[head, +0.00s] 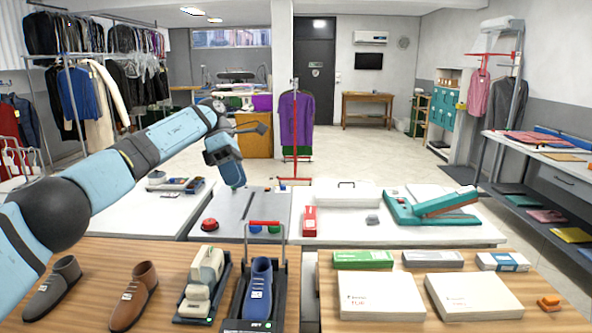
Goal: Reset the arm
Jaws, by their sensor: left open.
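My left arm comes in from the left with light blue and dark links and reaches up over the back edge of the front table. My left gripper (248,127) is dark and held in the air above the white and grey counter. Its jaws are open, with nothing seen between them. It touches no object that I can see. My right arm and right gripper are out of view.
Two white boxes (381,294) lie right. Behind are a red button (209,224) and a teal press (432,207).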

